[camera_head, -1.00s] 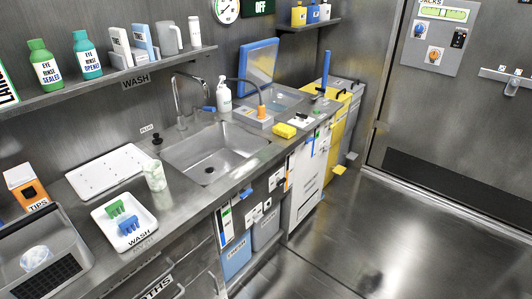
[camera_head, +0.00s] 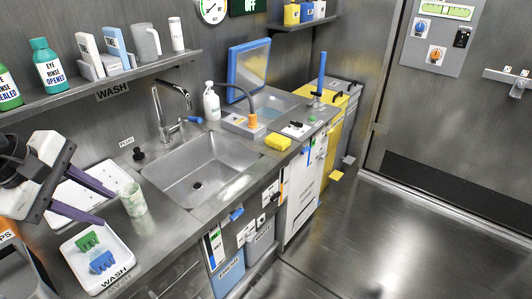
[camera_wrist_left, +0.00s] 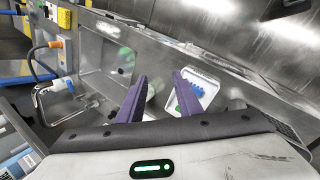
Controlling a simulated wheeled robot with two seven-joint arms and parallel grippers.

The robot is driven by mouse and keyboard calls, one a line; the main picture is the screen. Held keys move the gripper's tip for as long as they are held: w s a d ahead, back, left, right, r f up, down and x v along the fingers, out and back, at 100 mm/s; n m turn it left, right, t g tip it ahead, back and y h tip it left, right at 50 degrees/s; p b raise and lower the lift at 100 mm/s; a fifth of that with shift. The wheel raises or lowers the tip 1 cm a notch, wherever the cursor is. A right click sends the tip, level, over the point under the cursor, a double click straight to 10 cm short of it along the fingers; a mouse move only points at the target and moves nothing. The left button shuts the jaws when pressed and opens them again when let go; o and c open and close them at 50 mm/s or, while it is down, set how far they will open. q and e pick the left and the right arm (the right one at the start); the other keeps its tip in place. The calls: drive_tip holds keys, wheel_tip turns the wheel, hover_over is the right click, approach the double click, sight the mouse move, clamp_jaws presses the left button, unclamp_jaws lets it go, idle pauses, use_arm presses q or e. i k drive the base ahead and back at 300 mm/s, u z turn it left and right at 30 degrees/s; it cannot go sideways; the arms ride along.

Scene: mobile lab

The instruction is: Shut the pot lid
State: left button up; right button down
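I cannot pick out a pot for certain. A blue-framed clear lid (camera_head: 249,68) stands raised, tilted back, behind a shallow steel basin (camera_head: 284,98) at the far end of the counter in the head view. My left gripper (camera_head: 110,206) comes in from the left above the counter, with its two purple fingers apart and nothing between them. It is far from the raised lid. The fingers also show open in the left wrist view (camera_wrist_left: 160,76). My right gripper is out of view.
A sink (camera_head: 200,172) with a tap (camera_head: 168,110) lies between my left gripper and the lid. A pale green cup (camera_head: 133,200) and a white wash tray (camera_head: 78,246) with green and blue pieces are near the fingers. A shelf (camera_head: 105,83) with bottles runs above. Open floor lies right.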

sight(248, 62)
drive_tip(key=i, duration=1.1)
